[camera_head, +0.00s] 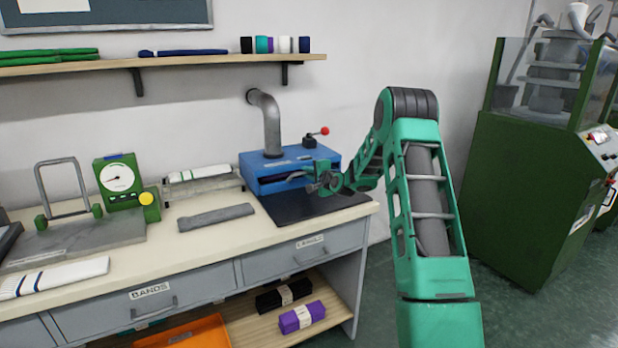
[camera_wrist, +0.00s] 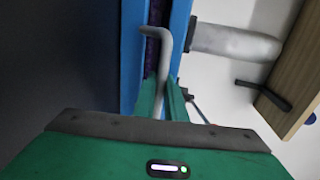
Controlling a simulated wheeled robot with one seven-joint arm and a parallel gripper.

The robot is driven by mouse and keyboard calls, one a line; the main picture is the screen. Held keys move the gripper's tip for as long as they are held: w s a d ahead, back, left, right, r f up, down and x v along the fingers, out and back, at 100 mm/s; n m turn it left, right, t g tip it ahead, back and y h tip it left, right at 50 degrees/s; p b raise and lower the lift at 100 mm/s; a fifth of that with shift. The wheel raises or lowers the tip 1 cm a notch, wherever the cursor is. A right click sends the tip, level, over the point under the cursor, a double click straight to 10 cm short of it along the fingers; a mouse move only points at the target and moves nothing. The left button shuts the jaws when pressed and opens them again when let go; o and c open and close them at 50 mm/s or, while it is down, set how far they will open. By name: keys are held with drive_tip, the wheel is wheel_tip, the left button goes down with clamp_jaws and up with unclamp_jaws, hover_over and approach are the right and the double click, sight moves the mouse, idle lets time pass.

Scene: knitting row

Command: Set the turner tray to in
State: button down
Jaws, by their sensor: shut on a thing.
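The turner is a blue box (camera_head: 275,172) with a grey pipe rising from its top, at the right end of the bench. Its blue front (camera_wrist: 180,30) and a narrow slot with dark purple inside show in the wrist view. A bent grey rod (camera_wrist: 165,45) like a handle stands at the slot. My gripper (camera_head: 318,184) is at the front right of the box. It is shut on the rod, which runs between its green fingers (camera_wrist: 162,100). How far the tray is out cannot be told, as my gripper hides part of the front.
A flat dark mat or plate (camera_head: 300,206) lies before the box. A red-knobbed lever (camera_head: 318,136) stands on top of the box. A grey flat piece (camera_head: 215,217) and a green dial gauge (camera_head: 118,180) are to the left. A green machine (camera_head: 540,170) stands at right.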

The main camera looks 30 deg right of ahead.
drive_tip(key=shift+w, duration=0.1)
drive_tip(key=c, duration=1.8)
unclamp_jaws()
drive_tip(key=shift+w+f, duration=0.1)
drive_tip(key=shift+w, duration=0.05)
drive_tip(key=v, duration=1)
drive_tip(key=shift+s, duration=0.4)
drive_tip(key=shift+a, duration=0.1)
